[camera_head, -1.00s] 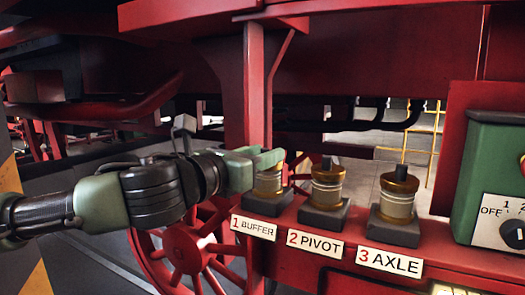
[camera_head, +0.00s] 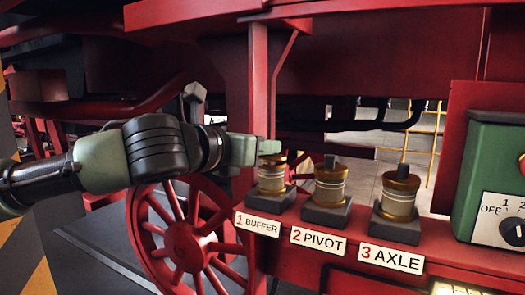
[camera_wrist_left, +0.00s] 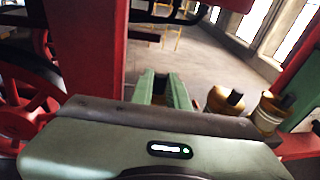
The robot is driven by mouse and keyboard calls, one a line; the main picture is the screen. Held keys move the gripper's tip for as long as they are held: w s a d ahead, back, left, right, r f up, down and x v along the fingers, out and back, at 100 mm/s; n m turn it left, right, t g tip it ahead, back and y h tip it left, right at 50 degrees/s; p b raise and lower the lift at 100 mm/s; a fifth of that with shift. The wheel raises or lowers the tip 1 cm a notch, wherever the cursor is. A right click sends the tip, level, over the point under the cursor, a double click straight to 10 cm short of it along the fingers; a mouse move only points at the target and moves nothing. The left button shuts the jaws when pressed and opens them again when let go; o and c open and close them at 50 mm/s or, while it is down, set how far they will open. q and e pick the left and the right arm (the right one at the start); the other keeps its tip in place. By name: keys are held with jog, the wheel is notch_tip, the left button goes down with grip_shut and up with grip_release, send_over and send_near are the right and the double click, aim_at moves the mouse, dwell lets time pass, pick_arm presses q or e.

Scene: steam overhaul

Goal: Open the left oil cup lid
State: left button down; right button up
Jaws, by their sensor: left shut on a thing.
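The left oil cup (camera_head: 271,181), a glass cup with brass bands on a dark square base, stands upright behind the label "1 BUFFER" (camera_head: 257,224). Its brass lid (camera_head: 272,160) appears on top of the cup. My left gripper (camera_head: 268,147) comes in from the left, with its green fingers at the top of this lid. It is shut on the lid's knob, which the fingers hide in the head view. In the left wrist view, the green fingers (camera_wrist_left: 162,88) have a dark thing between them, and the cup below is hidden. My right gripper is not in view.
The pivot cup (camera_head: 329,183) and axle cup (camera_head: 398,195) stand to the right on the same red ledge, each with a dark knob. A green control box (camera_head: 490,180) is farther right. A red post (camera_head: 258,90) rises behind my gripper.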

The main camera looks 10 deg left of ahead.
pick_arm(q)
jog(key=g, duration=0.1)
jog(key=w+r+g+y, duration=0.1)
jog(key=g, duration=0.1)
jog(key=shift+w+d+r+n+g+y, duration=0.25)
jog(key=shift+d+r+n+g+y, duration=0.05)
jog(key=shift+w+g, duration=0.2)
jog(key=shift+g, duration=0.2)
jog(key=c, duration=1.4)
grip_release()
jog(key=shift+o, duration=0.2)
jog(key=shift+w+d, duration=0.1)
jog(key=shift+w, duration=0.15)
jog(key=shift+r, duration=0.1)
